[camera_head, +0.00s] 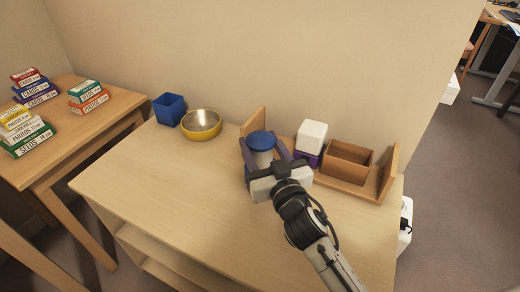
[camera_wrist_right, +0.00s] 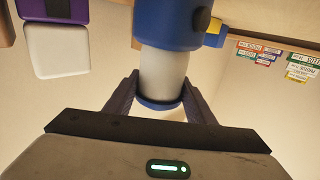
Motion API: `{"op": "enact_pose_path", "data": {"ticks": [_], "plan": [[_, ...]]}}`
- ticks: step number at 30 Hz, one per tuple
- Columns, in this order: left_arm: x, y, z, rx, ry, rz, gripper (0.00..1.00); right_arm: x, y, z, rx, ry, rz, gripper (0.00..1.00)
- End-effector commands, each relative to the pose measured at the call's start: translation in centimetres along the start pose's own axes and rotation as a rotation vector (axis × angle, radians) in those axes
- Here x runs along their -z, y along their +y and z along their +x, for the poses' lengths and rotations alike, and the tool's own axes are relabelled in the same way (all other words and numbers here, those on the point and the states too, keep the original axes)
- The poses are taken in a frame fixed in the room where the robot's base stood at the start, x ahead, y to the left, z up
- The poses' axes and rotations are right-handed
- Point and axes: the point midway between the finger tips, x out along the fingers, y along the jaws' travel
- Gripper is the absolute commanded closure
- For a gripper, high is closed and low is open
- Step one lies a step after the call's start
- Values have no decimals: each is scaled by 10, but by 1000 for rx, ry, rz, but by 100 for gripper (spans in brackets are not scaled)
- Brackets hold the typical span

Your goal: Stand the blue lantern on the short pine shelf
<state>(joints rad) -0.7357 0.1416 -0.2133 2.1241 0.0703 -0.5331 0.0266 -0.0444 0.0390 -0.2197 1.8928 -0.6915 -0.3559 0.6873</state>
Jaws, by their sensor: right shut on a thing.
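The blue lantern (camera_head: 262,141) has a blue cap and a pale body. It looks upright at the left end of the short pine shelf (camera_head: 387,180), a low rack with upright end boards on the desk. My right gripper (camera_head: 264,168) is shut on the lantern, one finger on each side. The right wrist view shows the lantern's pale body (camera_wrist_right: 163,75) between the fingers (camera_wrist_right: 160,98), with blue parts above and below. The lantern's foot is hidden in the head view, so I cannot tell whether it touches the shelf. My left gripper is not in view.
A white and purple container (camera_head: 312,137) stands on the shelf, right of the lantern. An open brown wooden box (camera_head: 347,161) is at its right end. A yellow bowl (camera_head: 201,124) and a blue square cup (camera_head: 170,109) stand to the left. The desk's front left (camera_head: 165,180) is clear.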

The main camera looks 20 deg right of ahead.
Motion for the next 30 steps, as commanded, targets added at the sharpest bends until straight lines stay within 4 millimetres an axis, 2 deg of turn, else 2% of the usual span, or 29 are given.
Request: {"op": "enact_pose_path", "data": {"ticks": [11, 12, 15, 26, 30], "plan": [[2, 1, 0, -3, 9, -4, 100, -3, 0, 0, 1, 5, 1, 98], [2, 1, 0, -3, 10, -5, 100, -5, 0, 0, 0, 1, 0, 49], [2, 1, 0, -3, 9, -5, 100, -4, 0, 0, 0, 1, 0, 32], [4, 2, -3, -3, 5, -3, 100, 2, 0, 0, 0, 2, 0, 32], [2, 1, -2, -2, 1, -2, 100, -1, 0, -18, 1, -1, 3, 32]]}}
